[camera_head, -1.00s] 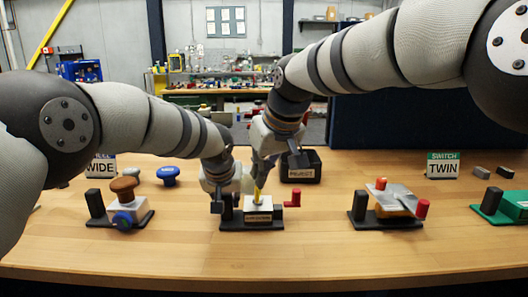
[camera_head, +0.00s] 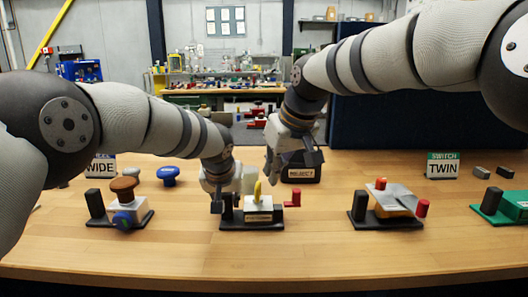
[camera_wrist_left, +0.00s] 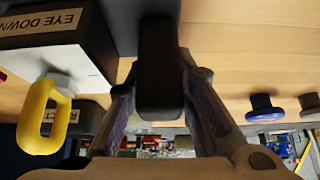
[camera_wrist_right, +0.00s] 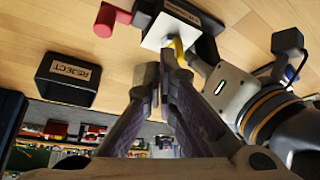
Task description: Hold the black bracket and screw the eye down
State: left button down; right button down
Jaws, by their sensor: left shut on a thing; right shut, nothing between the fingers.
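The black bracket (camera_head: 227,207) stands upright at the left end of a black base plate. My left gripper (camera_head: 221,206) is shut on it; the left wrist view shows the bracket (camera_wrist_left: 160,65) between both fingers. Beside it is a pale block (camera_head: 258,207) with an "EYE DOWN" label, clear in the left wrist view (camera_wrist_left: 55,22). The yellow eye (camera_head: 257,191) stands on top of this block. It also shows as a ring on a pale nut in the left wrist view (camera_wrist_left: 47,115). My right gripper (camera_head: 272,178) is shut and empty, above and behind the eye, apart from it.
A black REJECT bin (camera_head: 301,172) stands behind my right gripper. Other fixtures sit left (camera_head: 122,211) and right (camera_head: 388,208). The table front is clear.

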aim_at(257, 196)
jog(key=shift+f, duration=1.6)
jog(key=shift+w+a, duration=0.4)
jog(key=shift+a, duration=0.1)
jog(key=shift+s+a, duration=0.2)
jog(key=shift+s, duration=0.1)
jog(key=shift+a, duration=0.1)
jog(key=shift+s+a, duration=0.25)
jog(key=shift+a, duration=0.3)
jog(key=shift+s, duration=0.1)
